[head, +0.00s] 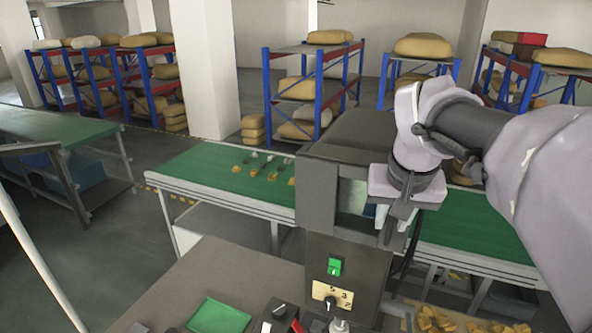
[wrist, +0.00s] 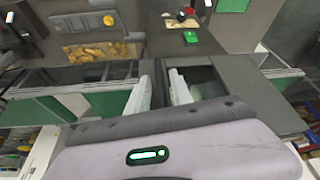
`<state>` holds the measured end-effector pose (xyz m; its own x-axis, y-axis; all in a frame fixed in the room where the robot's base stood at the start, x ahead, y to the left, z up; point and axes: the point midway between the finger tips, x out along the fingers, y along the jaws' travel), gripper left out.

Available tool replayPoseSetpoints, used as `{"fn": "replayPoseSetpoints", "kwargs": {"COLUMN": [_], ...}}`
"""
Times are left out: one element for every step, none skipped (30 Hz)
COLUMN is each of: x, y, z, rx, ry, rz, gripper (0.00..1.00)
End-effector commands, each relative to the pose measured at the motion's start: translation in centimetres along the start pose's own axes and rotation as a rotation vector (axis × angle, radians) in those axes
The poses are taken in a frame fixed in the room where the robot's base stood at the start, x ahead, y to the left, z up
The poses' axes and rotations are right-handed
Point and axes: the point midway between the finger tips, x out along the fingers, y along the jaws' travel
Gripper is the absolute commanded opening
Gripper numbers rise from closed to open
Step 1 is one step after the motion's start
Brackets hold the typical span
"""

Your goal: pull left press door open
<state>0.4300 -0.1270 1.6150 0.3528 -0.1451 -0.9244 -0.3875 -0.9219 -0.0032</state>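The press (head: 345,262) is a dark grey box-shaped machine in the middle of the head view, also in the wrist view (wrist: 230,85). A dark upright panel (head: 316,195) stands at the left of its opening; I cannot tell whether it is the left door. My gripper (head: 386,222) points down at the right of the opening. In the wrist view, the two pale fingers of my gripper (wrist: 160,78) are apart, with a dark upright edge of the press between or behind them. I cannot tell whether they touch it. No door handle shows clearly.
A green button (head: 334,266) and a yellow dial plate (head: 333,296) are on the press front. A green conveyor (head: 215,175) with small pieces runs behind. A grey table (head: 225,270) with a green pad (head: 218,317) is in front. Yellow pieces (head: 440,320) lie at the lower right.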

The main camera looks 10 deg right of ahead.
Motion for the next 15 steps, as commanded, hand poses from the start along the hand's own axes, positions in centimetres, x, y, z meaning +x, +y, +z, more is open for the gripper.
{"fn": "replayPoseSetpoints", "kwargs": {"x": [-0.01,-0.01,-0.01,-0.01,-0.01,-0.01,-0.02,-0.02,-0.02,-0.02,-0.02,-0.02,-0.02,-0.02,-0.02], "y": [-0.01,-0.01,-0.01,-0.01,-0.01,-0.01,-0.01,-0.01,-0.01,-0.01,-0.01,-0.01,-0.01,-0.01,-0.01], "z": [0.0,-0.01,-0.01,-0.01,-0.01,-0.01,-0.01,-0.01,-0.02,-0.02,-0.02,-0.02,-0.02,-0.02,-0.02], "rx": [0.0,0.0,0.0,0.0,0.0,0.0,0.0,0.0,0.0,0.0,0.0,0.0,0.0,0.0,-0.001], "ry": [0.0,0.0,0.0,0.0,0.0,0.0,0.0,0.001,0.001,0.001,0.001,0.001,0.001,0.001,0.001], "rz": [0.0,0.0,0.0,0.0,0.0,0.0,0.0,0.0,0.0,0.0,0.0,0.0,0.0,0.0,0.0], "gripper": [0.15,0.09,0.01,0.0,0.0,0.0,0.0,0.0,0.0,0.0,0.0,0.0,0.0,0.0,0.0]}}
